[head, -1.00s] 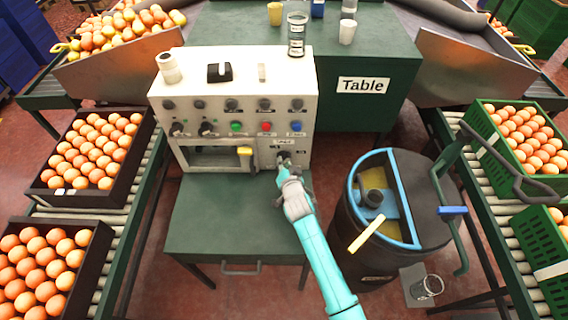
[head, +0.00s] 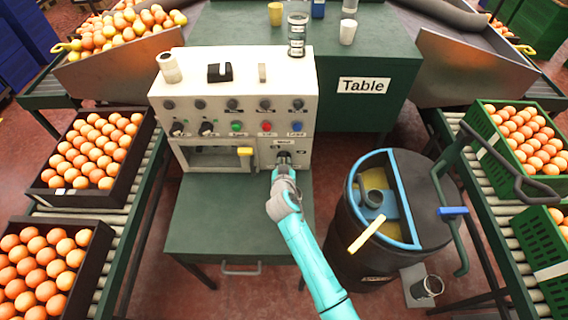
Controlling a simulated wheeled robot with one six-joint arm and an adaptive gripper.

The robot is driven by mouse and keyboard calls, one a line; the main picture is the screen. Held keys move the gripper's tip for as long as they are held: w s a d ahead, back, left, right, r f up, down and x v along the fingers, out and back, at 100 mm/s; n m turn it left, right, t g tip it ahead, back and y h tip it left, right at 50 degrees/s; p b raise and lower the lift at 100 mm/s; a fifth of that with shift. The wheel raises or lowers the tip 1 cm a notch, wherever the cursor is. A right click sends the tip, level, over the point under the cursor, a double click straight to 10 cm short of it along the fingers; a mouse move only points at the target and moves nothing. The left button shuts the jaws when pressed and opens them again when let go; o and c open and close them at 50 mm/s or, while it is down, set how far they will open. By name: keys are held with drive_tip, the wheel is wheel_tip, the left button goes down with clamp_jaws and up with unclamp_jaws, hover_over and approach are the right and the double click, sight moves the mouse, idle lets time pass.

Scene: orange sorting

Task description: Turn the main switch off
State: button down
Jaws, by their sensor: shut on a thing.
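The main switch (head: 284,154) is a dark knob at the lower right of the cream control box's front panel. My gripper (head: 284,163) is at the knob, its fingers closed around it as far as I can see. The gripper partly hides the knob, so I cannot read which way it points. The control box (head: 235,112) stands on a green bench, with several other knobs and green, red and blue buttons above the switch.
A yellow handle (head: 245,151) sticks out left of the switch. A black drum (head: 345,235) with a blue rim stands to the right of my arm. Crates of oranges (head: 62,203) lie on conveyors at both sides. The bench top (head: 225,215) is clear.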

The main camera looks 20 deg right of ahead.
drive_tip(key=shift+f, duration=0.1)
drive_tip(key=c, duration=1.1)
unclamp_jaws()
drive_tip(key=v, duration=1.2)
